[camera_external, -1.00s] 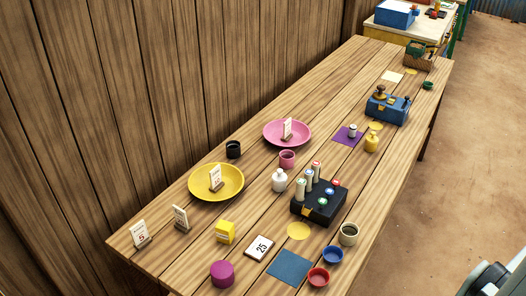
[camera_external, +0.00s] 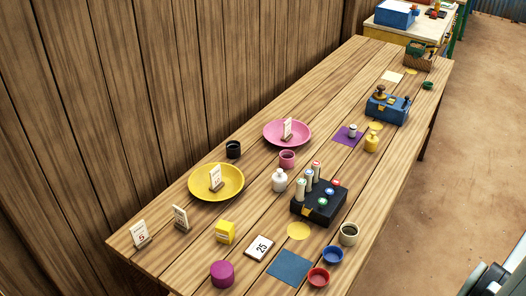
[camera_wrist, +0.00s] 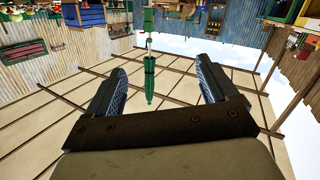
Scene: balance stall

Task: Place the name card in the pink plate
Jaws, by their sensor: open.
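The pink plate (camera_external: 269,139) sits on the wooden table near the back wall, with a small white card (camera_external: 287,128) standing in it. The yellow plate (camera_external: 205,194) is nearer, also with a standing card (camera_external: 215,178). Two more standing cards, one farther left (camera_external: 140,231) and one beside it (camera_external: 180,216), are at the table's near left. Their print is too small to tell which is the name card. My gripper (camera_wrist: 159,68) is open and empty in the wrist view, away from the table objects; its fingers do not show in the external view.
A flat card marked 25 (camera_external: 260,248), a yellow block (camera_external: 225,232), a magenta jar (camera_external: 222,273) and a blue mat (camera_external: 289,267) lie in front. A black box with stamps (camera_external: 320,213), a white bottle (camera_external: 279,181) and a pink cup (camera_external: 287,158) stand mid-table.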

